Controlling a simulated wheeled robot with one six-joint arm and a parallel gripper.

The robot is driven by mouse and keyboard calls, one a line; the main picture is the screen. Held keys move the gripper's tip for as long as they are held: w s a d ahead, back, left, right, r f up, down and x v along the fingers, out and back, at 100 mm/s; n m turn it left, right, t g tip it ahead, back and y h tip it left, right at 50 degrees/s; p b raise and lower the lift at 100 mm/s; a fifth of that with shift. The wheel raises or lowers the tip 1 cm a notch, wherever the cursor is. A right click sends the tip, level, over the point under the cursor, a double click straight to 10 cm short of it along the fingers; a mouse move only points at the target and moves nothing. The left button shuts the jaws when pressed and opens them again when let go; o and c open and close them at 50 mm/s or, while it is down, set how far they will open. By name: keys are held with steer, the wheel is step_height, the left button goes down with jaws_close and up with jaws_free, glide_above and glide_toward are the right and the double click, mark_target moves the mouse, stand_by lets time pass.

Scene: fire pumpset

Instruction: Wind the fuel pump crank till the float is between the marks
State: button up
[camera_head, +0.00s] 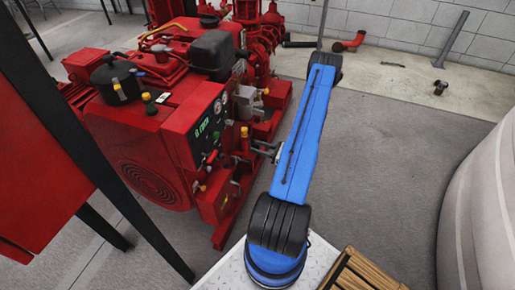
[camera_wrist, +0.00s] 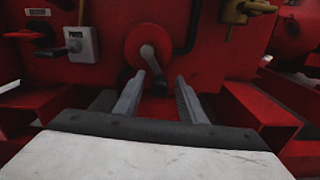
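In the wrist view a round red hub (camera_wrist: 140,40) carries a short grey crank arm (camera_wrist: 150,58) that slants down to the right. Its lower end is dark and sits near the gap between my fingertips. My gripper (camera_wrist: 157,84) is open, with its two grey fingers apart and pointing at the lower end of the crank. I cannot tell whether they reach around it. In the head view my gripper (camera_head: 265,149) is beside the right side of the red pumpset (camera_head: 140,135); the crank is hidden or too small there. I cannot make out the float or its marks.
A white labelled box (camera_wrist: 81,45) and a red-and-black knob (camera_wrist: 28,34) are left of the crank. A brass-coloured fitting (camera_wrist: 245,10) is upper right. Red frame rails flank my gripper. A green-lit panel (camera_head: 203,128) faces right. Grey floor (camera_head: 390,150) is open right of my arm.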

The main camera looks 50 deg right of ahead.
jaws_close()
steer(key=shift+a+m, duration=0.1)
steer(key=shift+m, duration=0.4)
stand_by(0.4)
steer(key=s+a+r+m, duration=0.1)
steer(key=a+r+m, duration=0.1)
steer(key=m, duration=1.2)
steer(key=s+a+r+m, duration=0.1)
steer(key=a+r+m, duration=0.2)
steer(key=m, duration=1.1)
steer(key=shift+s+a+r+m, duration=0.2)
steer(key=shift+r+m, duration=0.1)
steer(key=shift+r, duration=0.25)
